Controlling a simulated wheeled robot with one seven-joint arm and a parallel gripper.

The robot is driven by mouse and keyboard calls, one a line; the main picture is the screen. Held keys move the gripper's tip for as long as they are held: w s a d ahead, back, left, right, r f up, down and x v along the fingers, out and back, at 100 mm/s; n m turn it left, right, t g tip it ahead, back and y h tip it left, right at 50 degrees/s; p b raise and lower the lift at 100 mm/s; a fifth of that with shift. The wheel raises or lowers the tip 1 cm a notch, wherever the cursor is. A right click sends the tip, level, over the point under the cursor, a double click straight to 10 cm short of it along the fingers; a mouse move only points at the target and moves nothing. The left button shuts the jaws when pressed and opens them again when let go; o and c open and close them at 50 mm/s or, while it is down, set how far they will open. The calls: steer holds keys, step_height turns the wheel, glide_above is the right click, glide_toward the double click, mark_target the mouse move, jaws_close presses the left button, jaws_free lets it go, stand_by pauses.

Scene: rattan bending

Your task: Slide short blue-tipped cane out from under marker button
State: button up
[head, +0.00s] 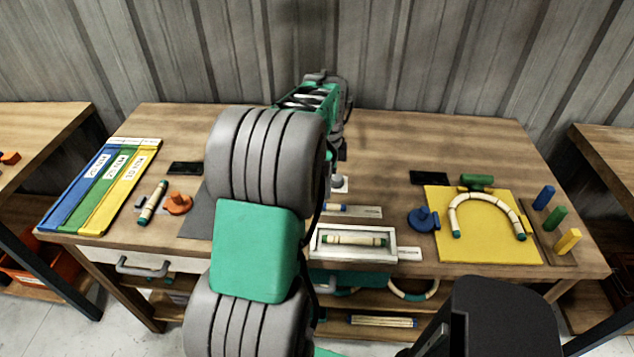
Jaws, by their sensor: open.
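My gripper (340,154) is past my forearm, pointing down over the middle of the table. It is small in view and partly hidden by my arm; it is open. A small white block (340,184) is just below it; I cannot tell whether they touch. A small blue tip (332,207) shows beside my forearm on a pale label strip, and the rest of that piece is unclear. A blue round button with a knob (423,219) stands left of the yellow board, and an orange one (178,203) stands at the left beside a dark-tipped cane (152,203). No cane clearly shows under either button.
A white tray (392,254) holds a green-tipped cane (352,241). The yellow board (480,248) carries a bent cane arch (487,198). Blue, green and yellow pegs (556,219) stand at right. Coloured length strips (100,188) lie at left. The back of the table is mostly clear.

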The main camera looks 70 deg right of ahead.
mark_target(324, 204)
steer(key=shift+w+a, duration=0.1)
steer(key=shift+w, duration=0.1)
steer(key=shift+f, duration=0.3)
step_height(324, 204, down, 7)
steer(key=shift+f+p, duration=0.1)
steer(key=shift+p, duration=0.45)
steer(key=shift+c, duration=0.4)
jaws_close()
